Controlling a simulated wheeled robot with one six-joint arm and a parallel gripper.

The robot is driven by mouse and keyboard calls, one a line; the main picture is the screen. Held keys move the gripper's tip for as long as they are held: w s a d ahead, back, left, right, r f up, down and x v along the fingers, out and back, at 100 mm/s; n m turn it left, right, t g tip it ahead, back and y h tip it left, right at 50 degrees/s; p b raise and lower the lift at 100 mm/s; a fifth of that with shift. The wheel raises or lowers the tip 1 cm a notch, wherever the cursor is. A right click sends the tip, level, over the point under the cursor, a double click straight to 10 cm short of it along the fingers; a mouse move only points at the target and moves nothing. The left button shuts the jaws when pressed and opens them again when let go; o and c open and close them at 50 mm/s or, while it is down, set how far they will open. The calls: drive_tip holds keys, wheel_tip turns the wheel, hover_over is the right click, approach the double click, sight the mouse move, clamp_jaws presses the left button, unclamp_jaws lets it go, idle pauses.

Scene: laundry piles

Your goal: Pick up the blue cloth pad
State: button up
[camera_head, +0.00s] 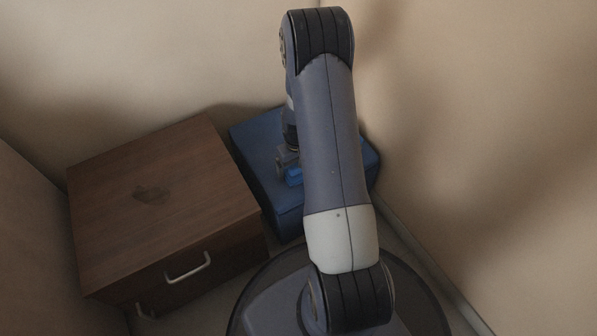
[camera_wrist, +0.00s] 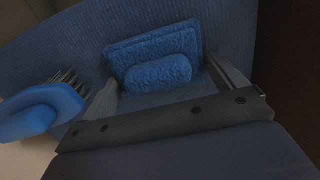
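The blue cloth pad (camera_wrist: 150,48) is textured and roughly rectangular, with a raised rounded part at its near side. In the wrist view it lies on a ribbed blue surface (camera_wrist: 75,45). My gripper (camera_wrist: 161,74) is open, with one finger on each side of the pad's near part. No clear contact with the pad shows. In the head view my gripper (camera_head: 287,158) points down over the blue box (camera_head: 255,135), partly hidden behind my arm.
A blue-handled brush (camera_wrist: 40,112) with dark bristles lies left of my left finger in the wrist view. A brown wooden cabinet (camera_head: 150,200) with metal handles stands left of the blue box. Walls (camera_head: 480,130) close in behind and at the right.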

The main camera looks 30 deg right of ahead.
drive_tip(key=c, duration=0.5)
wheel_tip(320, 180, up, 10)
drive_tip(key=p, duration=0.4)
